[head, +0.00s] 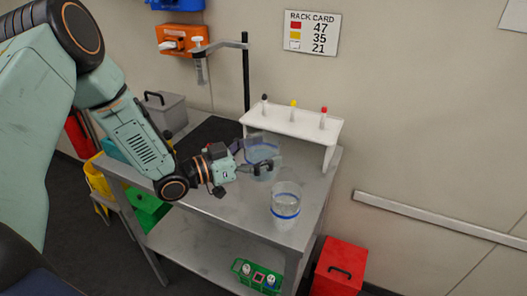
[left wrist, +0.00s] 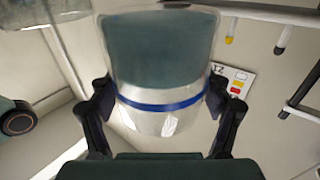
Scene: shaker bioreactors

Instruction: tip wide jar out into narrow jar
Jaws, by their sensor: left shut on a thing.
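The wide jar (head: 262,152) is clear and is held above the grey metal table. My left gripper (head: 254,157) is shut around its side. In the left wrist view the jar (left wrist: 160,122) fills the space between the two fingers and shows a blue band. My right gripper is not in view.
The metal table (head: 222,205) has bare top around the narrow jar. A white rack (head: 290,126) with several colored-top tubes stands at the back. A black stand (head: 246,75) with a clamp rises behind the held jar. A red box (head: 340,268) is on the floor at right.

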